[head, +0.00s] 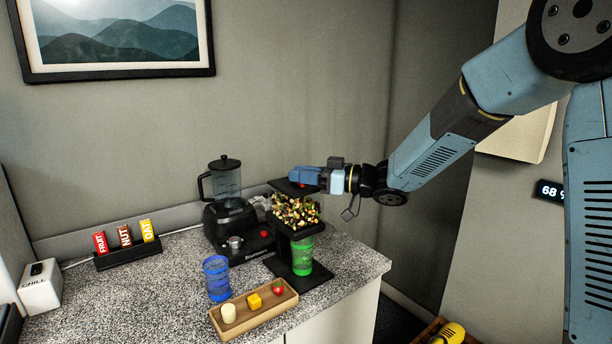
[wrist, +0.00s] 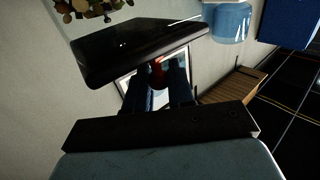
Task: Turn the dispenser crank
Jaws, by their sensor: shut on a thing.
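The dispenser stands near the right end of the counter. Its hopper holds a mixed snack (head: 295,210), and a green cup (head: 302,256) stands beneath it on the black base. My gripper (head: 303,176) is at the dispenser's black top plate (head: 283,187), reaching in from the right. The rest of the crank is hidden.
A black blender (head: 228,205) stands left of the dispenser. A blue cup (head: 216,278) and a wooden tray (head: 262,315) with several small pieces are in front. A bar rack (head: 128,257) and a white box (head: 41,287) are at the left.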

